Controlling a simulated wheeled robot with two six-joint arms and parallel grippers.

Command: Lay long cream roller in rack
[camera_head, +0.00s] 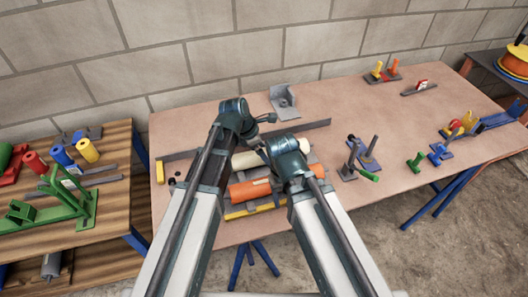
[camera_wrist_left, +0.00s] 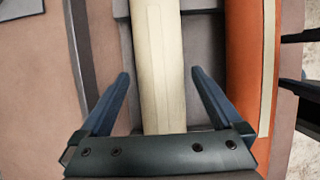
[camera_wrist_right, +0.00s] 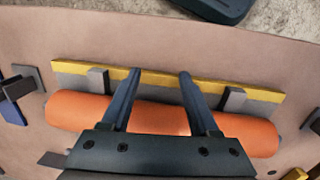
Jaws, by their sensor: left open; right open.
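The long cream roller (camera_head: 246,160) lies across the grey rack, behind an orange roller (camera_head: 249,189), in the middle of the table. In the left wrist view the cream roller (camera_wrist_left: 160,65) runs between the two open fingers of my left gripper (camera_wrist_left: 158,85), which does not grip it. In the right wrist view my right gripper (camera_wrist_right: 156,85) is open above the orange roller (camera_wrist_right: 160,118), its fingertips near the yellow strip. The rack (camera_wrist_right: 235,98) shows grey uprights beside the orange roller. My arms hide part of both rollers in the head view.
A long grey bar (camera_head: 315,125) stands behind the rack. A grey bracket (camera_head: 283,102) is further back. A blue and grey fixture (camera_head: 364,157) stands to the right. A side table on the left holds a green frame (camera_head: 62,203) and coloured cylinders.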

